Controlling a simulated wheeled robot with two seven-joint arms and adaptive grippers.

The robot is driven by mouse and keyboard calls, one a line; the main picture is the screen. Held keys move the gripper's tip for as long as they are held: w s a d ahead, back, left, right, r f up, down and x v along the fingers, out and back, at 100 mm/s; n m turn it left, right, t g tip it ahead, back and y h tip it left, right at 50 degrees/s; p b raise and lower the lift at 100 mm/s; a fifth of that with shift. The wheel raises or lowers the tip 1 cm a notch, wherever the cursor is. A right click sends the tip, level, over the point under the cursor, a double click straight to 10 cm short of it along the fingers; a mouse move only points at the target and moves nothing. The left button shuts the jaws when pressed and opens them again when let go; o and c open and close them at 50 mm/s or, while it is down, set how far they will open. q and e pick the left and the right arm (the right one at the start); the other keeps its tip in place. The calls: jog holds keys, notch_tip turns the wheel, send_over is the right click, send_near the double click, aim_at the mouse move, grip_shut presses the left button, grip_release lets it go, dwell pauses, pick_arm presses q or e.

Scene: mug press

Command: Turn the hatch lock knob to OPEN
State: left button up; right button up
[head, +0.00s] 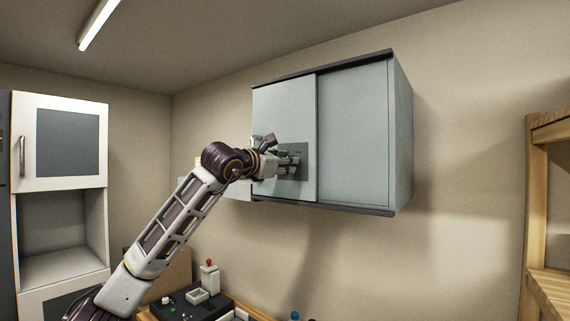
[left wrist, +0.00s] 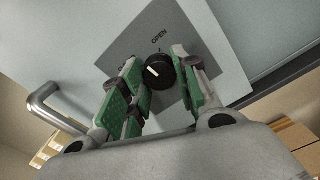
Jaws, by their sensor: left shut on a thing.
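The hatch lock knob (left wrist: 158,72) is round and black with a short white pointer line. It sits on a grey plate (left wrist: 126,48) marked OPEN, with a small tick below the word. The pointer line slants up and left, away from the tick. My left gripper (left wrist: 155,84) has its green-padded fingers on either side of the knob, shut on it. In the head view the left gripper (head: 290,159) reaches the grey plate (head: 303,161) on the wall cabinet's left door, and the knob is hidden there. My right gripper is not in view.
The wall cabinet (head: 352,132) has a plain right panel. A curved metal handle (left wrist: 48,108) shows near the plate. A workbench with a dark machine (head: 184,303) lies below left. A wooden shelf (head: 540,200) stands at right; the wall between is clear.

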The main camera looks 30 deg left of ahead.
pick_arm(q)
jog(key=shift+m+p, duration=0.4)
jog(key=shift+m, duration=4)
jog(key=o, duration=1)
jog(key=shift+s, duration=0.15)
jog(key=shift+s+a, duration=0.15)
jog(key=shift+s, duration=1.8)
jog(key=shift+s+a, duration=0.2)
jog(key=shift+s, duration=1.7)
jog(key=shift+s+a, duration=0.15)
jog(key=shift+s, duration=1.8)
